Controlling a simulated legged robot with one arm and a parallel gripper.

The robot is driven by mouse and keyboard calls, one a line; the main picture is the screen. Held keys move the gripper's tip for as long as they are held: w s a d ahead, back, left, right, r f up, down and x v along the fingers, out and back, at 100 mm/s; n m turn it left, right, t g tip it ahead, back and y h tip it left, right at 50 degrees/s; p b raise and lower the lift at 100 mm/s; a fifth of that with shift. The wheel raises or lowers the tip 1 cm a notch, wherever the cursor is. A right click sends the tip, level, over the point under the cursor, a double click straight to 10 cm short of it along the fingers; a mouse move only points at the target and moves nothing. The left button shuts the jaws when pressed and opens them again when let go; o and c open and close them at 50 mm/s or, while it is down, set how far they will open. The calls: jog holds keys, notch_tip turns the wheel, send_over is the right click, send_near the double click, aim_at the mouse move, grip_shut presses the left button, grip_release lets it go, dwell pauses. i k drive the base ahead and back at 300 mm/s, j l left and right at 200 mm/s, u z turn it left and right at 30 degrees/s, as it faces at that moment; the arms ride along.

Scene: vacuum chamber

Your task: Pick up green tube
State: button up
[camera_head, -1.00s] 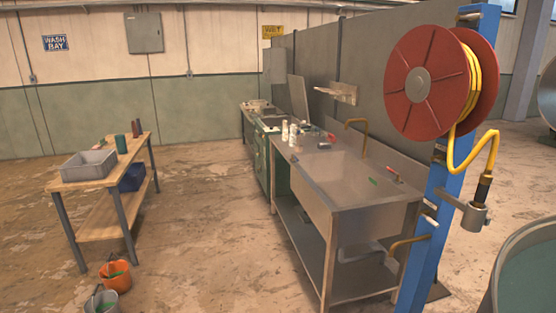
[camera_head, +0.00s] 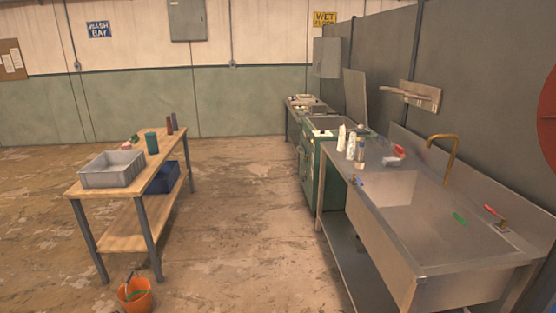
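A dark green upright cylinder (camera_head: 151,142) stands on the wooden workbench (camera_head: 115,243) at the left, behind a grey bin. I cannot tell for certain which of these is the green tube. My gripper is not in view.
A grey bin (camera_head: 112,169), two dark bottles and a blue crate (camera_head: 163,178) are on the workbench. An orange bucket (camera_head: 135,295) stands on the floor before it. Bottles (camera_head: 360,152) stand at the sink's far end. The floor between bench and sink is clear.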

aim_at(351, 151)
jog(key=i, duration=1.8)
jog(key=i+z, duration=0.15)
jog(key=i, duration=0.45)
jog(key=i+j+z, duration=0.15)
jog(key=i, duration=0.45)
jog(key=i+j+z, duration=0.15)
jog(key=i, duration=0.45)
jog(key=j, duration=0.1)
